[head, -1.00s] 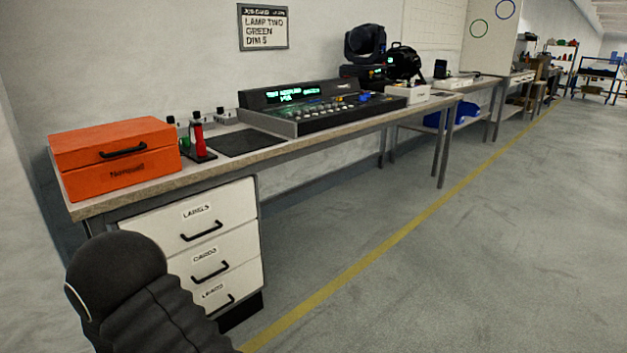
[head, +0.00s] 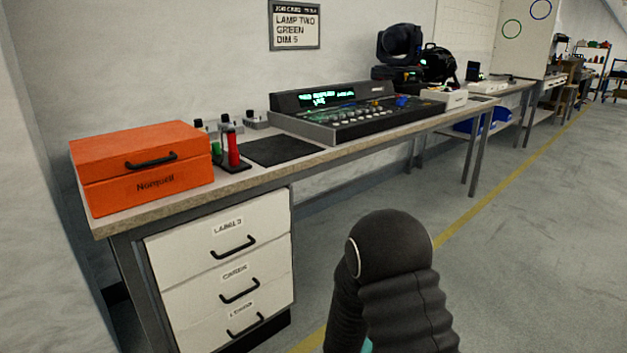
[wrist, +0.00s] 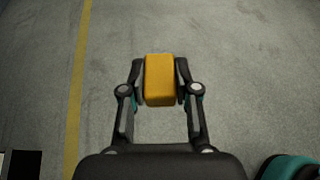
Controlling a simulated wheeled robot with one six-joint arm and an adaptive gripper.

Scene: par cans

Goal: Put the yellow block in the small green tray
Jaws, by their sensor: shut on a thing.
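The yellow block (wrist: 159,80) is between the two fingers of my gripper (wrist: 160,82) in the wrist view. The gripper is shut on it, with a finger pad against each side, and holds it above the grey floor. In the head view only part of my dark arm shows, at the bottom; the gripper and the block are not in that view. I cannot make out a small green tray in either view.
A long workbench (head: 205,195) runs along the wall. It carries an orange case (head: 142,165), a dark mat (head: 283,150) and a lighting console (head: 345,115). White drawers (head: 220,270) stand under its near end. The floor (head: 520,240) to the right is open.

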